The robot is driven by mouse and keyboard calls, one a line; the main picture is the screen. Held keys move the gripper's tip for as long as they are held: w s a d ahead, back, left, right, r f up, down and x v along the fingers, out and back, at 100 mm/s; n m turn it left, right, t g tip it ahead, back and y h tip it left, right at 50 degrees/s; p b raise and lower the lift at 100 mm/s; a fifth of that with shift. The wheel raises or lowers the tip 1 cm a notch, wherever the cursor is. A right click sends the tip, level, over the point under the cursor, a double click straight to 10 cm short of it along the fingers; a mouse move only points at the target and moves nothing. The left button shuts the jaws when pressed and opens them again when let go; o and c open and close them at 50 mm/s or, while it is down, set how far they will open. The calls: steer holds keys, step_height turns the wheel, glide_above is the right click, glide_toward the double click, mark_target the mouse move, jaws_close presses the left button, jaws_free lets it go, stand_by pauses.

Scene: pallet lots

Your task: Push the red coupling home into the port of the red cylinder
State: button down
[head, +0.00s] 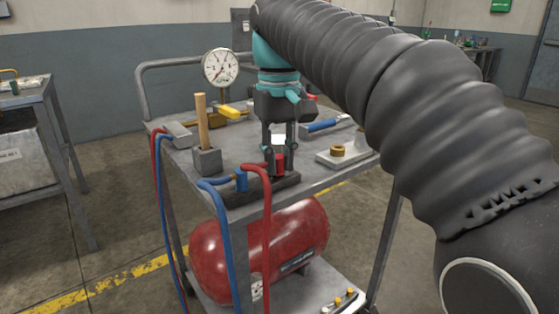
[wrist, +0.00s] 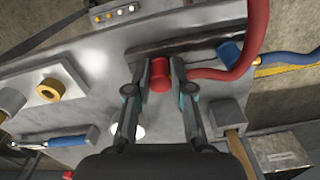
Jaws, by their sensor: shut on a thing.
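My gripper (head: 279,166) is shut on the red coupling (head: 280,164), at the front edge of the cart top. In the wrist view the red coupling (wrist: 160,74) sits between the two fingertips (wrist: 160,68). A red hose (head: 266,230) runs from the coupling and hangs over the front edge. The coupling is at a dark bar (head: 283,186); I cannot tell whether it is seated or just above it. A large red cylinder (head: 270,240) lies on the lower shelf. I cannot make out a port on it.
A blue coupling (head: 241,182) with a blue hose stands left of the red one. A hammer (head: 206,158), a pressure gauge (head: 220,67), a blue-handled tool (head: 325,125) and a pale block with a brass ring (head: 338,150) share the cart top (head: 313,178).

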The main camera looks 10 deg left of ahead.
mark_target(279, 156)
step_height(279, 156, up, 4)
steer(key=shift+w+p, duration=0.1)
steer(key=shift+p, duration=0.75)
steer(key=s+d+r, duration=0.1)
steer(key=d+r, duration=0.2)
steer(key=d, duration=0.2)
steer(key=s+d+r+p, duration=0.1)
steer(key=d+r, duration=0.2)
steer(key=d, duration=0.3)
steer(key=shift+s+d+r, duration=0.2)
steer(key=shift+d+r, duration=0.05)
steer(key=shift+r, duration=0.1)
